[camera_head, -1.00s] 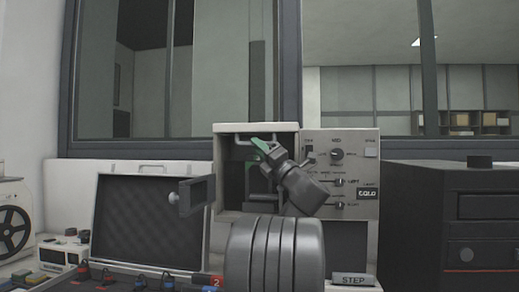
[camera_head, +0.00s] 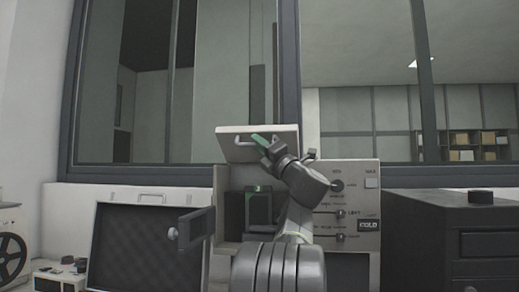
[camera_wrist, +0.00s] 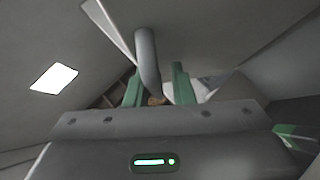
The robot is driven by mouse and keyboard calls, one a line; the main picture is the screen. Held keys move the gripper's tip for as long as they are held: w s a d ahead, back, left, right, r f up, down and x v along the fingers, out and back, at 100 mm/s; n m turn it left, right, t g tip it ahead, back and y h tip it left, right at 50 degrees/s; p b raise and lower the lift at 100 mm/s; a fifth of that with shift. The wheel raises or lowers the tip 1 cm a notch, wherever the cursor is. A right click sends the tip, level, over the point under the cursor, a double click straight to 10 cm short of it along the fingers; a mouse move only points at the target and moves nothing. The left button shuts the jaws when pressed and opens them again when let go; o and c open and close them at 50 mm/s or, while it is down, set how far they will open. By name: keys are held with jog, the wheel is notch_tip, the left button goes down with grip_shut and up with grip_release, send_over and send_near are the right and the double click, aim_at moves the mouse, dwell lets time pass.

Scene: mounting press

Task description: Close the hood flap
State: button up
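The hood flap (camera_head: 225,146) is a pale panel standing above the press's open cavity in the head view, tilted, with its face visible. A handle (camera_head: 238,141) is on that face; its grey curved bar also shows in the wrist view (camera_wrist: 147,62). My gripper (camera_head: 261,142) is at the flap's handle. In the wrist view its green fingers (camera_wrist: 158,88) stand apart with the bar between them, nearer the left finger. I cannot tell whether a finger touches the bar. The press (camera_head: 228,190) is open below the flap, with a dark unit (camera_head: 262,208) inside.
A control panel (camera_head: 350,180) with knobs and levers is right of the cavity. A small dark door-like panel (camera_head: 196,228) juts out at its left. An open case (camera_head: 140,245) stands at left, a dark drawer cabinet (camera_head: 430,235) at right. A window is behind.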

jog(key=shift+d, duration=0.1)
jog(key=s+d+f+b, duration=0.4)
jog(key=s+d+b, duration=0.3)
jog(key=s, duration=0.5)
jog(key=shift+s+d+b, duration=0.3)
jog(key=shift+s+d, duration=0.05)
jog(key=shift+d, duration=0.45)
dwell(0.5)
dwell(0.3)
